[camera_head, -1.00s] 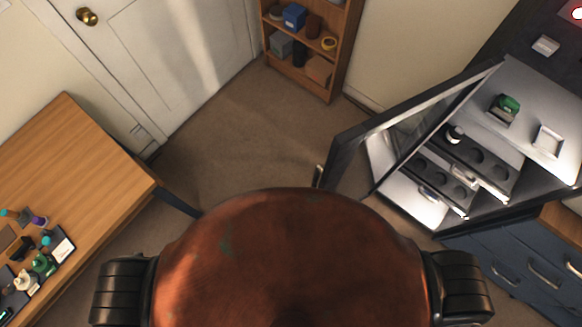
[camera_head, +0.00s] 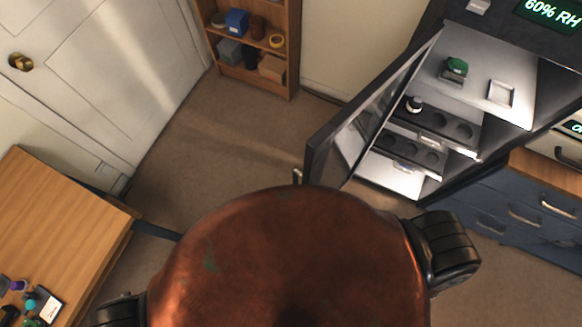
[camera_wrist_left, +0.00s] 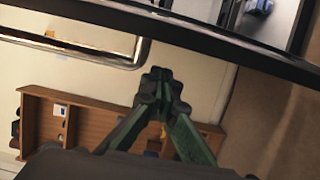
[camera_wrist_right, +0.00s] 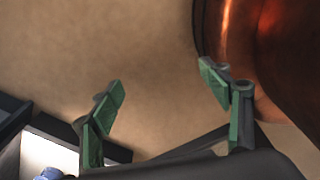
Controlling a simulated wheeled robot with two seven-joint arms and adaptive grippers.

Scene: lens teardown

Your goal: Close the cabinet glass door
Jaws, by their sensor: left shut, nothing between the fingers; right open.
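The cabinet (camera_head: 482,120) stands at the right in the head view. Its dark-framed glass door (camera_head: 368,108) stands open, swung out toward my body, with a small handle (camera_head: 297,176) at its free edge. In the left wrist view, the dark door frame (camera_wrist_left: 200,38) crosses the top and the silver bar handle (camera_wrist_left: 75,52) shows at upper left. My left gripper (camera_wrist_left: 160,78) is shut and empty, close to the handle's end; contact cannot be told. My right gripper (camera_wrist_right: 170,92) is open and empty over the carpet. Neither gripper shows in the head view.
Cabinet shelves hold a green item (camera_head: 456,68), a white tray (camera_head: 501,93) and dark racks (camera_head: 440,124). Blue drawers (camera_head: 510,212) stand at right, a wooden bookshelf (camera_head: 285,70) at the back, a wooden table (camera_head: 55,225) at left. Carpet (camera_head: 230,135) between them is clear.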

